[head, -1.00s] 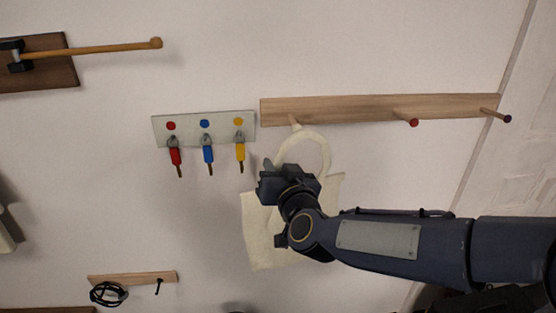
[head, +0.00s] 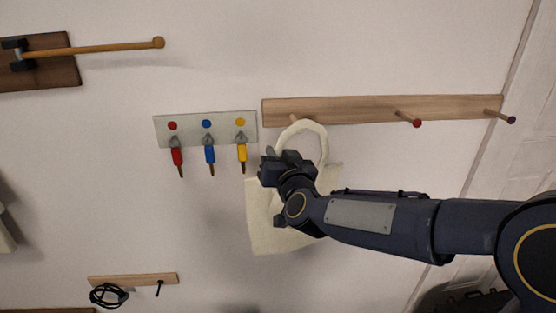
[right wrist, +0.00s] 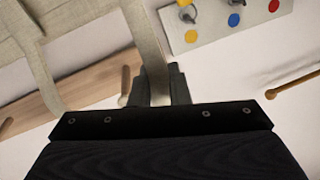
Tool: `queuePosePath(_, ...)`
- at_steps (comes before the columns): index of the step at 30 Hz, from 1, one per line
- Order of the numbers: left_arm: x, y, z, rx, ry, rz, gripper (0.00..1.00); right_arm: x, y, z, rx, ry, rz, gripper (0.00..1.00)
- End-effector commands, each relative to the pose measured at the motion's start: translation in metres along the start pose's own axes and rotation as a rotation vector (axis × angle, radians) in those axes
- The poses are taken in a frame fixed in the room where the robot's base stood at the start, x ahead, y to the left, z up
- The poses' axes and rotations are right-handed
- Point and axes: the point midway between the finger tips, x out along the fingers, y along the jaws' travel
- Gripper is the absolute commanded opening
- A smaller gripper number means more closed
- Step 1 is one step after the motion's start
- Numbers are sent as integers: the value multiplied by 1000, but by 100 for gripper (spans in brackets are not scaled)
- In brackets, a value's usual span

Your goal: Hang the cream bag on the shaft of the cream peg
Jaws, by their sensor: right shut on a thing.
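The cream bag (head: 270,232) hangs from my right gripper (head: 268,162), which is shut on the left side of its looped handle (head: 322,145). In the right wrist view the handle strap (right wrist: 146,45) runs between the fingers (right wrist: 160,88). The cream peg (head: 294,117) is at the left end of the wooden rail. The top of the handle overlaps the peg's end in the head view; I cannot tell whether the peg is through the loop. The peg also shows beside the strap in the right wrist view (right wrist: 125,84). My left gripper is out of view.
The wooden rail (head: 350,109) also carries a red peg (head: 415,122) and a dark purple peg (head: 509,119). A pale key board (head: 188,124) with red, blue and yellow keys is close left of the gripper. A wooden arm (head: 100,48) projects at upper left.

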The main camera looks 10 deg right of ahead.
Motion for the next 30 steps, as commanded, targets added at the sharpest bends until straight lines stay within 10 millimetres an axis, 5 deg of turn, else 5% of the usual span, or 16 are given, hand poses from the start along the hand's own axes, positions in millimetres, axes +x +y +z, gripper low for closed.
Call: queuePosePath(30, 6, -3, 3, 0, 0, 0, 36, 68, 13, 6, 0, 1, 0, 0)
